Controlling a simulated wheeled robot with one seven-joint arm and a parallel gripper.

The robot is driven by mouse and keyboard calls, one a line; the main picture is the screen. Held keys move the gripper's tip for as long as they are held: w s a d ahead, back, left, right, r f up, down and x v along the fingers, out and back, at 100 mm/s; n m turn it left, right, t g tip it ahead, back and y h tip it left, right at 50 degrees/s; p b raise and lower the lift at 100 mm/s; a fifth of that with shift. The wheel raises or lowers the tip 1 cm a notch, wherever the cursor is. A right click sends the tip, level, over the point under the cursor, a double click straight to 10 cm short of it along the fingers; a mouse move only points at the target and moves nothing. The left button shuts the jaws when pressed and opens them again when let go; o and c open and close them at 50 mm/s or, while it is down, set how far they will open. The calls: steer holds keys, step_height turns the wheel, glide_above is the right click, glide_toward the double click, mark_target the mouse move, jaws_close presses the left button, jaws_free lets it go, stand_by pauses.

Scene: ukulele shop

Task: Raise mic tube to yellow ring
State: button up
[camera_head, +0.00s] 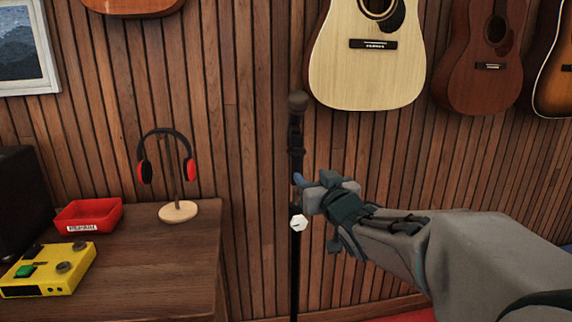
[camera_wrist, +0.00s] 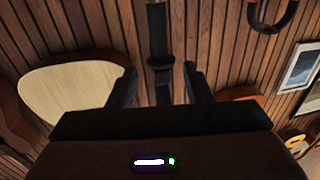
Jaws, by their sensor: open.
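The mic stand is a thin black upright pole with a dark round mic (camera_head: 298,101) on top. Its tube (camera_head: 295,165) runs down past a white hexagonal knob (camera_head: 298,223). My gripper (camera_head: 304,192) is at the tube from the right, just above the knob. In the wrist view the tube (camera_wrist: 157,35) comes down between the two spread fingers of my gripper (camera_wrist: 159,85), with visible gaps on both sides. The gripper is open and holds nothing. I cannot make out a yellow ring on the stand in either view.
A wooden cabinet (camera_head: 150,275) at left holds a headphone stand (camera_head: 178,210), a red tray (camera_head: 88,214) and a yellow box (camera_head: 45,270). Guitars, including a pale one (camera_head: 350,70), hang on the slatted wall behind. The space left of the tube is clear.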

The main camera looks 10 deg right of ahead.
mark_target(298, 163)
steer(key=w, duration=0.3)
steer(key=w+a, duration=0.1)
steer(key=w, duration=0.6)
steer(key=shift+w+a, duration=0.4)
steer(key=shift+c, duration=0.3)
jaws_close()
